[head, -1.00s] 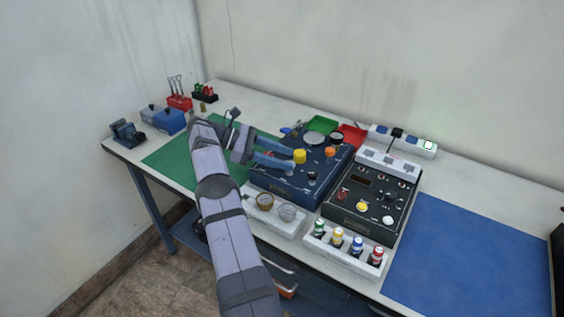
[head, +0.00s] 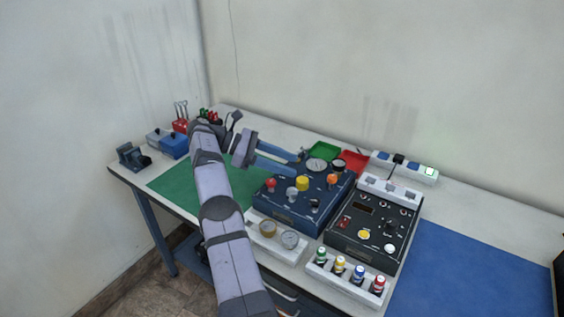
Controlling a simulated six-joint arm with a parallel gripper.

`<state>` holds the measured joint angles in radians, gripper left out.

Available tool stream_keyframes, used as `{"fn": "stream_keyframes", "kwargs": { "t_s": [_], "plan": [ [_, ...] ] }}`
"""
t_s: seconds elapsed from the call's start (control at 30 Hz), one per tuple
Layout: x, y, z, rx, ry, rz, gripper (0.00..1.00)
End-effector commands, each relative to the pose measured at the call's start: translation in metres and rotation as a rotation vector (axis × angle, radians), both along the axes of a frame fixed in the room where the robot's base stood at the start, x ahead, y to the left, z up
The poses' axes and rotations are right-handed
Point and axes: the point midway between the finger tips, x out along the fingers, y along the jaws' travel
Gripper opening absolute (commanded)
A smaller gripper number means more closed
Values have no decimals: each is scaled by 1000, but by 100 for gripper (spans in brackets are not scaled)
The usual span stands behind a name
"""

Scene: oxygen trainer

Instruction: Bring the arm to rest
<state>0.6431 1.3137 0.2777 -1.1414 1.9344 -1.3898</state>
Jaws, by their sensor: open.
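My gripper (head: 295,164) is open and empty, with its two blue fingers pointing right in the head view. The fingertips show just above the yellow knob (head: 302,183) of the dark blue panel (head: 320,203), with a visible gap to it. My arm reaches in from the bottom of the view and bends at the wrist over the green mat (head: 175,188). A red knob (head: 271,185), a silver knob (head: 291,194) and an orange knob (head: 332,179) also stand on the panel. The arm hides part of the mat and the bench's front edge.
A black control box (head: 375,225) stands right of the panel, with a rack of small bottles (head: 350,280) and a white gauge block (head: 262,228) in front. A power strip (head: 405,166) and green tray (head: 323,151) lie behind. The blue mat (head: 470,265) is clear.

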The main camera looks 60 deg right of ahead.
Motion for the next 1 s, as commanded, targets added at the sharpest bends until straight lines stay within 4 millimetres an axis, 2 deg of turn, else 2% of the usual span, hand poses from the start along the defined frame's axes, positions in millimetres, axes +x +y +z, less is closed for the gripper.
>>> {"fn": "stream_keyframes", "kwargs": {
  "t_s": [0.27, 0.47, 0.57, 0.67, 0.8, 0.87, 1.0],
  "plan": [
    [5, 1, 1, -1, -14, 14, 46],
    [36, 14, -2, 6, -95, 93, 46],
    [58, 31, -7, 19, -171, 146, 46],
    [80, 56, -13, 37, -266, 192, 46],
    [101, 102, -26, 76, -409, 225, 46],
    [106, 125, -31, 95, -469, 229, 46],
    [110, 183, -45, 145, -610, 209, 46]
  ]
}}
